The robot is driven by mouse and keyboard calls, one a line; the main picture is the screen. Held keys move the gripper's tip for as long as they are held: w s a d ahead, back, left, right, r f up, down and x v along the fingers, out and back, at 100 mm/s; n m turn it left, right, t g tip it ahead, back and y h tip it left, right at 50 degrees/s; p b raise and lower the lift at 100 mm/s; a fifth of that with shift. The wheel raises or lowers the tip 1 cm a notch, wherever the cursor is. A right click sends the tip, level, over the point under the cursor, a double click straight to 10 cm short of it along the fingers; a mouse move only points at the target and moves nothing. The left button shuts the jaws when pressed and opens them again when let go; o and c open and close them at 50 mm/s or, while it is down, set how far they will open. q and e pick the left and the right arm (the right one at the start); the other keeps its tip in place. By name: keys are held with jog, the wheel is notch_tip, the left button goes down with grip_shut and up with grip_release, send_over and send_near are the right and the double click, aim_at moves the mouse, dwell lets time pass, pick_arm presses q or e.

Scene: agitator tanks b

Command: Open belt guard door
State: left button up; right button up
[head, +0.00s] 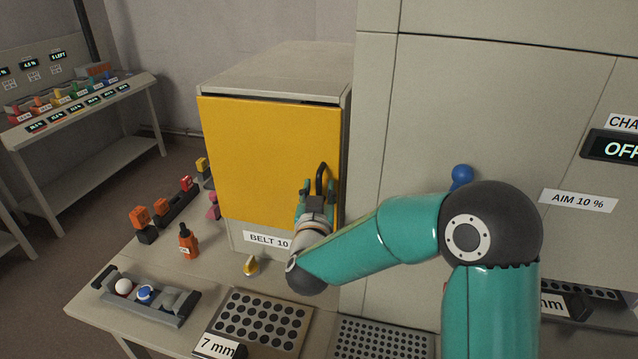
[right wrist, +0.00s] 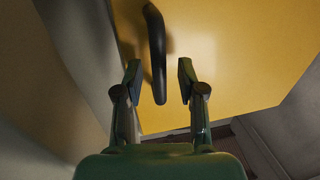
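The belt guard door (head: 265,150) is a yellow panel on the front of a grey cabinet (head: 280,72), above a label reading BELT 10. A narrow dark gap shows along its top edge at the right. Its black bar handle (head: 321,176) stands upright near the door's right edge. My right gripper (head: 319,188) is at the handle. In the right wrist view the two fingers (right wrist: 158,85) are spread, with the handle (right wrist: 157,55) between them and space on both sides. The yellow door (right wrist: 230,50) fills the background there. My left gripper is not in view.
A bench below holds a perforated plate (head: 262,322), a tray with a white ball (head: 145,296), an orange bottle (head: 188,242) and a small yellow-and-white piece (head: 251,265). A large grey cabinet (head: 470,110) with a blue knob (head: 461,177) stands at right.

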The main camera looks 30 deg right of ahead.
jog(key=shift+w+d, duration=0.25)
jog(key=shift+w, duration=0.05)
grip_shut()
dwell(0.3)
